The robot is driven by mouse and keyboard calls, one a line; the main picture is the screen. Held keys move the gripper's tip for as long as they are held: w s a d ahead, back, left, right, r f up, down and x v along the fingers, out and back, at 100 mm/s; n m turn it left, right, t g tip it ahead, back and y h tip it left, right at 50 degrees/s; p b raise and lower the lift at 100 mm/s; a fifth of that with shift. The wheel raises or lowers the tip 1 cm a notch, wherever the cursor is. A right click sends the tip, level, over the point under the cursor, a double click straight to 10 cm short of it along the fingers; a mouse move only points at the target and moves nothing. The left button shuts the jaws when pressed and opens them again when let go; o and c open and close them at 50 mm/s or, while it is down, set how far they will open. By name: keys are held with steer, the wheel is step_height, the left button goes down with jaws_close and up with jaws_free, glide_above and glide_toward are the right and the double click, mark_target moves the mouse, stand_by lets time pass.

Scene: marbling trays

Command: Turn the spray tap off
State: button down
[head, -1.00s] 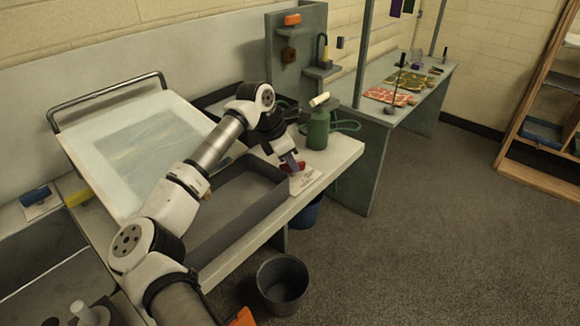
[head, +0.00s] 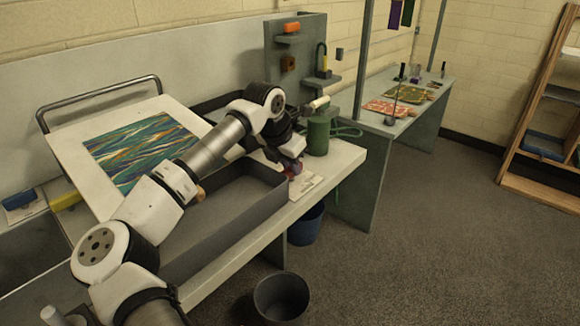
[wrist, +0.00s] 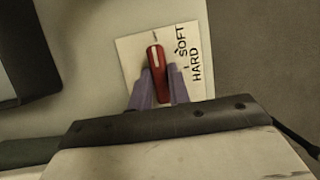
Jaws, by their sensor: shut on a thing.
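The spray tap has a red lever knob (wrist: 156,58) with a white pointer line. It stands on a white plate (wrist: 130,60) marked SOFT and HARD, with a smaller mark at the top that I cannot read. The pointer line is toward that small mark. My gripper (wrist: 158,82) has its purple fingers shut on the knob, one on each side. In the head view my gripper (head: 291,167) is low at the bench's right front corner, and the plate (head: 307,183) shows beside it. A board (head: 75,155) leans behind, carrying a bright striped print (head: 140,145).
A grey tray (head: 235,225) lies left of the tap, under my arm. A green canister (head: 318,136) with a hose stands behind the plate. A dark bin (head: 281,298) and a blue bucket (head: 305,226) are on the floor.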

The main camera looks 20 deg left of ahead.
steer(key=c, duration=1.3)
jaws_free()
steer(key=b+v, duration=0.1)
steer(key=v, duration=1.2)
steer(key=shift+s+a+r+b, duration=0.1)
steer(key=shift+s+r+b, duration=0.1)
steer(key=shift+r+b, duration=0.2)
